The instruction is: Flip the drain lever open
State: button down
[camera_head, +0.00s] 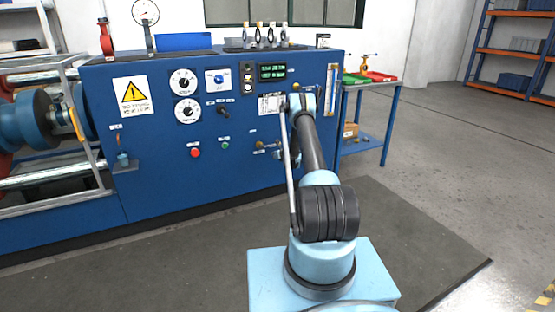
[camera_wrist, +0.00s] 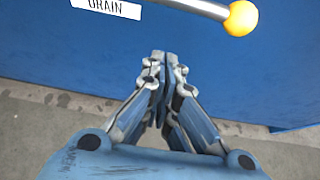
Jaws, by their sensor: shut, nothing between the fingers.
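The drain lever (camera_wrist: 200,6) shows at the top of the wrist view as a grey metal rod running off the upper edge. It slopes slightly down to the right and ends in a yellow-orange ball (camera_wrist: 240,18). A white DRAIN label (camera_wrist: 106,8) is on the blue panel to its left. My gripper (camera_wrist: 162,58) is shut and empty, its fingertips together below the rod, and to the left of and below the ball. No contact with the lever shows. The lever's pivot is out of the wrist view. In the head view my arm covers the gripper.
The blue machine cabinet (camera_head: 150,185) carries dials, a red button (camera_head: 195,152) and a green button (camera_head: 225,145). A blue-legged side table (camera_head: 369,143) with trays stands to the right. Grey floor (camera_head: 440,160) is clear at the right.

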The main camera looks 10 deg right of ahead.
jog(key=shift+w+r, duration=0.15)
jog(key=shift+r, duration=0.9)
jog(key=shift+w+r, duration=0.15)
jog(key=shift+r, duration=0.85)
jog(key=shift+a, duration=0.1)
